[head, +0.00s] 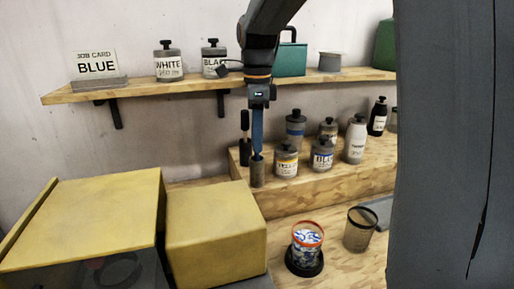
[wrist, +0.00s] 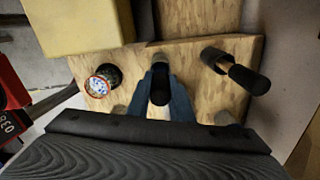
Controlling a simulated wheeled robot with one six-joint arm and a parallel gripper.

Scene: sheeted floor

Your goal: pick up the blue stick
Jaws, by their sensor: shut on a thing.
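My gripper (head: 257,149) points straight down at the front of the raised wooden step. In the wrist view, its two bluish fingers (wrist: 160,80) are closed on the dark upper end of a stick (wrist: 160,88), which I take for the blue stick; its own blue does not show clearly. A grey-brown cylindrical holder (head: 257,173) is directly below the fingertips. The stick's lower part is hidden, so I cannot tell whether it is still inside the holder. A second stick with a black handle (head: 244,121) stands close to the left; it also shows in the wrist view (wrist: 249,80).
Jars, including one labelled BLUE (head: 322,155), stand on the step right of my gripper. A wooden shelf (head: 190,89) is behind the arm. Yellow boxes (head: 215,225) are front left. A red-rimmed cup (head: 307,235) and dark cup (head: 360,230) stand on the lower bench.

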